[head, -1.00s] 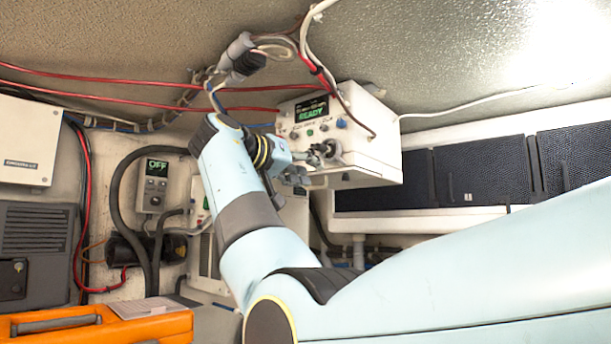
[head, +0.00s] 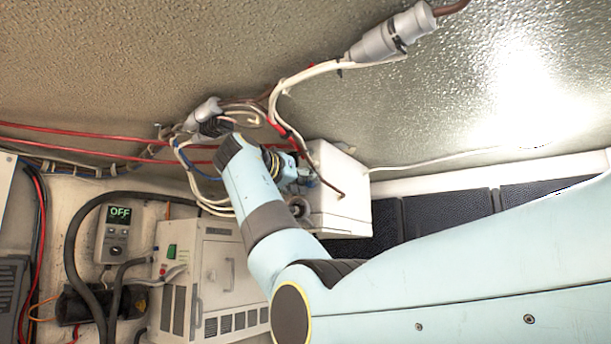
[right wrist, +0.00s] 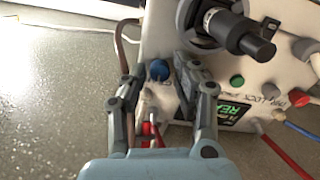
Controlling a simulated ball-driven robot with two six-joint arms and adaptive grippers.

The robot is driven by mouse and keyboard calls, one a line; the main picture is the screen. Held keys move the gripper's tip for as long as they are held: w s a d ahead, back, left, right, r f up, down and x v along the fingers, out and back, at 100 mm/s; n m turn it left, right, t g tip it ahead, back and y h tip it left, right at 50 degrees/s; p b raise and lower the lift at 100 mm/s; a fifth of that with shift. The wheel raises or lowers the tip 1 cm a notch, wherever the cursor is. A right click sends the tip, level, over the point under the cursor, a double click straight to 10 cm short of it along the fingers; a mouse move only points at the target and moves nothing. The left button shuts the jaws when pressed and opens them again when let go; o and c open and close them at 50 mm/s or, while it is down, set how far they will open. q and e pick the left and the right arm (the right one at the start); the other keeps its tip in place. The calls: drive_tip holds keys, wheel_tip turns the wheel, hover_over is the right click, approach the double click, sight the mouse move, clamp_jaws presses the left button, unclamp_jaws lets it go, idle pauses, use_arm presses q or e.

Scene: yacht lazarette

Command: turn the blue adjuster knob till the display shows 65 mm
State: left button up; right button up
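The blue adjuster knob (right wrist: 160,70) is on the face of a white control box (head: 340,200), and in the right wrist view it appears between my fingers. My right gripper (right wrist: 158,72) is open, with one finger on each side of the knob. I cannot tell whether either finger touches it. In the head view my right gripper (head: 300,181) is at the box's face, and my arm hides most of that face. The display (right wrist: 228,114) shows part of a green word starting "RE", partly covered by a finger; no mm reading is legible. My left gripper is not in view.
A large black cylindrical fitting (right wrist: 243,32) sticks out of the box close to the fingers. A green button (right wrist: 237,82) is beside the display. Cables (head: 300,80) hang above the arm. A separate wall controller (head: 115,230) reads OFF, left of a beige cabinet (head: 210,280).

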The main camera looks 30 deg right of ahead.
drive_tip(key=shift+w+d, duration=0.1)
clamp_jaws()
drive_tip(key=shift+n, duration=0.3)
drive_tip(key=n, duration=0.2)
drive_tip(key=shift+n, duration=0.3)
drive_tip(key=n, duration=0.5)
drive_tip(key=shift+n, duration=0.3)
idle(0.4)
